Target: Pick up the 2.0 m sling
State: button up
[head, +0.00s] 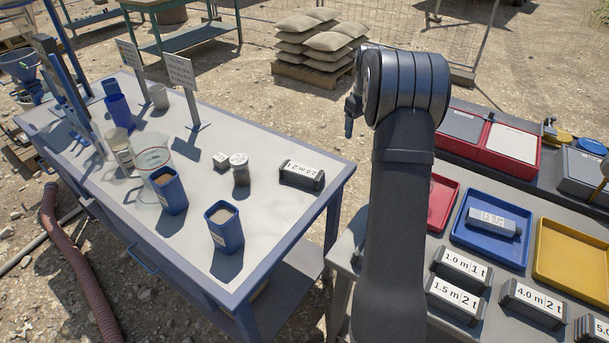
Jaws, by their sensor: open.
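A dark sling block with a white label (302,175) lies on the grey-topped table (262,215) near its right end. Its label is upside down to me and seems to read 2.0 m; the small print is hard to make out. My gripper (349,122) is seen side-on beyond and above the table's right end, up and to the right of this block in the picture. It is open and apart from the block, with nothing visible in it. My arm hides part of the ground and the right bench behind it.
Beside the block stand a small grey canister (239,170) and a white cube (220,160). Blue containers (225,228) and a glass beaker (155,165) stand further left. Labelled blocks for 1.0 m (461,269), 1.5 m (455,299) and 4.0 m (533,303) lie on the right bench, near a blue tray (460,236).

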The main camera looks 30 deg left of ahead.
jog(key=s+a+n, duration=0.5)
jog(key=s+a, duration=0.6)
jog(key=a, duration=0.3)
send_over(302, 169)
jog(key=shift+n+g, duration=0.3)
jog(key=shift+g, duration=0.1)
notch_tip(302, 169, down, 12)
jog(key=shift+w+a+r, duration=0.1)
jog(key=shift+r, duration=0.05)
jog(key=shift+f, duration=2.85)
jog(key=c, duration=1.3)
